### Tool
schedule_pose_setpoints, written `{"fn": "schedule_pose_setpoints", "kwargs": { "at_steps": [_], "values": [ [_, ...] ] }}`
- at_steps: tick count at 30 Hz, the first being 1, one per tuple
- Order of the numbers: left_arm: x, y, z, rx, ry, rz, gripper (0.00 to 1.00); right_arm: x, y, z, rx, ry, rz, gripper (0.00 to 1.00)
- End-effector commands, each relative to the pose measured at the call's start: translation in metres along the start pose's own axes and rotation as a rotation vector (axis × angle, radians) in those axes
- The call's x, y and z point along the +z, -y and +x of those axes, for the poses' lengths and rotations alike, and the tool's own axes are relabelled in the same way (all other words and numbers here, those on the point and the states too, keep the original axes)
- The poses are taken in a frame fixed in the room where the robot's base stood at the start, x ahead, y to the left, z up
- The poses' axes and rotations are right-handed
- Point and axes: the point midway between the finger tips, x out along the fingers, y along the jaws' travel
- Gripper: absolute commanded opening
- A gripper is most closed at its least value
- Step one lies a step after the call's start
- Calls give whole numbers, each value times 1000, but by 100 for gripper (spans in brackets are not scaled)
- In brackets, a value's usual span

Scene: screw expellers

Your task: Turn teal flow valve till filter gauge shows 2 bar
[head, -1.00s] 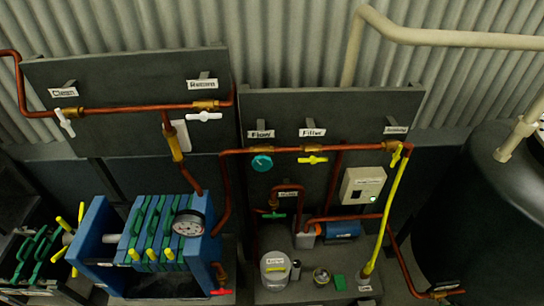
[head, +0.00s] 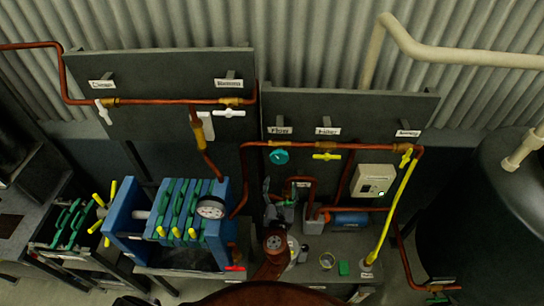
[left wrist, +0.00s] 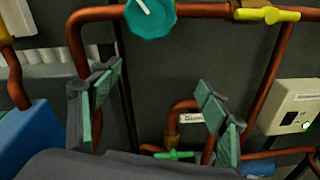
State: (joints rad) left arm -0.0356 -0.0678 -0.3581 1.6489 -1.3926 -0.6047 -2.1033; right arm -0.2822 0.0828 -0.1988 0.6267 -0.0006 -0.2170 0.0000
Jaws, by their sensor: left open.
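The teal flow valve (head: 279,157) is a round knob on the copper pipe, under a label reading "Flow". It also shows at the top of the left wrist view (left wrist: 150,18), with a white pointer mark slanting up and left. The filter gauge (head: 211,207) is a round white dial on the blue filter press; its reading is too small to tell. My left gripper (head: 279,190) is below the teal valve and apart from it. In the left wrist view its two green-padded fingers (left wrist: 158,80) are spread, with nothing between them. My right gripper is not in view.
A yellow valve (head: 327,156) sits right of the teal one under "Filter". A small green-handled valve (left wrist: 173,155) is low between my fingers. Copper pipe (left wrist: 75,65) runs near the left finger. A control box (head: 374,180) and yellow pipe (head: 393,210) stand right.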

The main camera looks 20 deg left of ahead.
Motion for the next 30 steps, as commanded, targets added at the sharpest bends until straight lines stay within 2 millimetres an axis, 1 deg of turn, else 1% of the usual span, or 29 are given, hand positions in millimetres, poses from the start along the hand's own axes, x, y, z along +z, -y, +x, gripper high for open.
{"fn": "schedule_pose_setpoints", "kwargs": {
  "at_steps": [1, 3, 6, 9, 11, 14, 18, 21, 24, 30],
  "values": [
    [24, -7, 0, 21, 30, 19, 70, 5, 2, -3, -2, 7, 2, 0],
    [44, -14, 0, 45, 56, 45, 70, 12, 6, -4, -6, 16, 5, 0],
    [57, -19, 4, 61, 72, 66, 70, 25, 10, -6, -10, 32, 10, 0],
    [59, -20, 14, 63, 75, 70, 70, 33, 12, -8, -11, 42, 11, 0],
    [60, -21, 23, 64, 75, 70, 70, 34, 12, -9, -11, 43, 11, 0],
    [61, -22, 40, 63, 73, 68, 70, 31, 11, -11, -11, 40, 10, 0],
    [62, -22, 60, 62, 73, 68, 70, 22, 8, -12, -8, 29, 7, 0],
    [62, -23, 70, 61, 72, 67, 70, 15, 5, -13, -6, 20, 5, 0],
    [62, -23, 76, 62, 72, 67, 70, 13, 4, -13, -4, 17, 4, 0],
    [61, -24, 78, 62, 71, 66, 70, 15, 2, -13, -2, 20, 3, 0]
  ]
}}
